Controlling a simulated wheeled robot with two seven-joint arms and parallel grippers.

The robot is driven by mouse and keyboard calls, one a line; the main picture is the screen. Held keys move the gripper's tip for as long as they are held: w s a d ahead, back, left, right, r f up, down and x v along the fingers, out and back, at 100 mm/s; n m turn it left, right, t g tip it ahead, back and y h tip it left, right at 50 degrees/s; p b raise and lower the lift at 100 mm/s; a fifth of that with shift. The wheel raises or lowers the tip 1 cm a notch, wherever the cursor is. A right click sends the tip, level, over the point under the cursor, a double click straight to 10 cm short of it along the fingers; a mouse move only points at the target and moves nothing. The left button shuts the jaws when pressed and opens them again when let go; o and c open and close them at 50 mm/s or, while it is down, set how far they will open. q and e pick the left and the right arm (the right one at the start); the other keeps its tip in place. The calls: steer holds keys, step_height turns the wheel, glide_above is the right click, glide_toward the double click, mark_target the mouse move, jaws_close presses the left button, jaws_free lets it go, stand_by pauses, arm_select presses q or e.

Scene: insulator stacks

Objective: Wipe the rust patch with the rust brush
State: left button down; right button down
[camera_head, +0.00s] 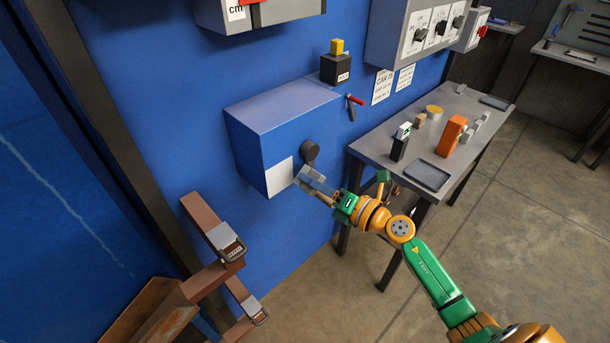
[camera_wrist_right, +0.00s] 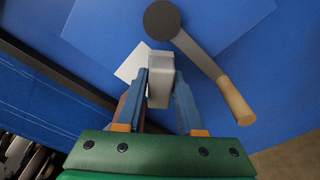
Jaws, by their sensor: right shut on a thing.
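My right gripper (camera_head: 311,184) is in front of the blue box on the wall, close to a pale square (camera_head: 279,176) on its face. In the right wrist view its fingers (camera_wrist_right: 161,88) are shut on a pale grey block (camera_wrist_right: 160,78), probably the rust brush; no bristles show. The pale square (camera_wrist_right: 131,62) lies just beyond the block there; I cannot tell whether they touch. No rust-coloured patch can be made out on the box, and the block may hide part of the square. My left gripper is not in view.
The blue box (camera_head: 262,118) carries a dark round crank hub (camera_head: 309,150); its wooden grip (camera_wrist_right: 236,101) shows right of my fingers. A grey table (camera_head: 436,140) with several objects stands at right. Brown brackets (camera_head: 203,215) jut out at lower left. Open floor lies below the box.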

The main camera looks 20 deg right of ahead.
steer(key=shift+v, duration=1.3)
steer(key=shift+a+f, duration=0.1)
steer(key=shift+v, duration=1.6)
steer(key=shift+a, duration=0.1)
